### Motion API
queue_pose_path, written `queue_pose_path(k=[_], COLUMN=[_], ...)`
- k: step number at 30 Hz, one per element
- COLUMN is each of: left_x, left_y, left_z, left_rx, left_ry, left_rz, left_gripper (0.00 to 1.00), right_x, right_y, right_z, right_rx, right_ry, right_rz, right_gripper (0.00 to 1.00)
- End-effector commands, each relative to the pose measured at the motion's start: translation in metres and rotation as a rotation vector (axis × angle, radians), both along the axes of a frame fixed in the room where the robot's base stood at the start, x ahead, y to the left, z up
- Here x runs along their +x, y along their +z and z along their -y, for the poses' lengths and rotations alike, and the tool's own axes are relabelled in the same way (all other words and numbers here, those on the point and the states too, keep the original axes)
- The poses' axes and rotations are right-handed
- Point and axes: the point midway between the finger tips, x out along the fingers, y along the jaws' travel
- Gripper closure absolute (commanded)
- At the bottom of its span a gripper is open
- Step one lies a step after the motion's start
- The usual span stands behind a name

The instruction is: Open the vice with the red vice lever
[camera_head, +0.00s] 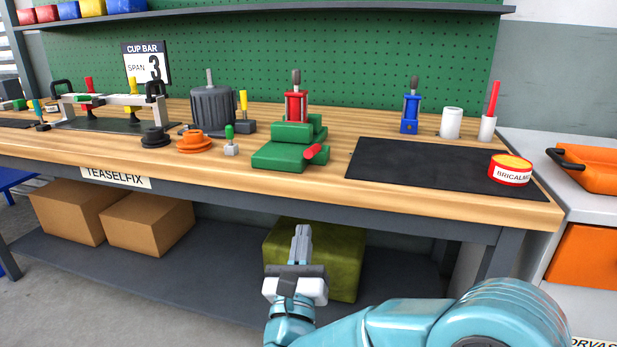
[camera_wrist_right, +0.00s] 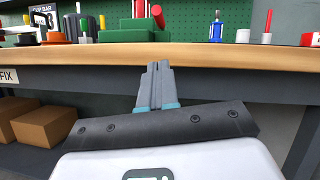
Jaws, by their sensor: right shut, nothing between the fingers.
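The green vice (camera_head: 290,146) stands on the wooden workbench, near its front edge at the middle. Its red vice lever (camera_head: 314,152) sticks out from the front right of the vice, apart from my gripper. In the right wrist view the red lever (camera_wrist_right: 157,16) shows at the top, with the green vice (camera_wrist_right: 130,30) beside it. My right gripper (camera_head: 301,235) is shut and empty, in front of the bench and below the level of its top. Its closed fingers (camera_wrist_right: 157,72) point up toward the bench edge. My left gripper is not in view.
The workbench edge (camera_head: 330,185) lies between my right gripper and the vice. A black mat (camera_head: 420,165) with a round red-and-yellow tin (camera_head: 510,169) lies right of the vice.

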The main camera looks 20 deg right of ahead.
Motion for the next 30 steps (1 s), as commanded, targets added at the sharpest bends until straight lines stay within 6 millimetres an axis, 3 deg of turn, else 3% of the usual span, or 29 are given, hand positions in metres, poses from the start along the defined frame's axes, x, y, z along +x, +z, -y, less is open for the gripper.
queue_pose_path(k=[5,18,24,30], left_x=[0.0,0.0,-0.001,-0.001], left_y=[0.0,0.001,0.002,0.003], left_z=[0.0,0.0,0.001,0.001], left_rx=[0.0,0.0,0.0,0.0], left_ry=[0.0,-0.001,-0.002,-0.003], left_rz=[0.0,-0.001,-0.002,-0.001], left_gripper=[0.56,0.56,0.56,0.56], right_x=[0.012,0.085,0.094,0.097], right_y=[0.006,0.043,0.072,0.078], right_z=[0.008,0.044,0.044,0.044], right_rx=[0.002,0.0,-0.002,-0.002], right_ry=[-0.003,-0.002,0.0,0.0], right_rz=[0.002,0.003,0.01,0.005], right_gripper=[1.0,1.0,1.0,1.0])
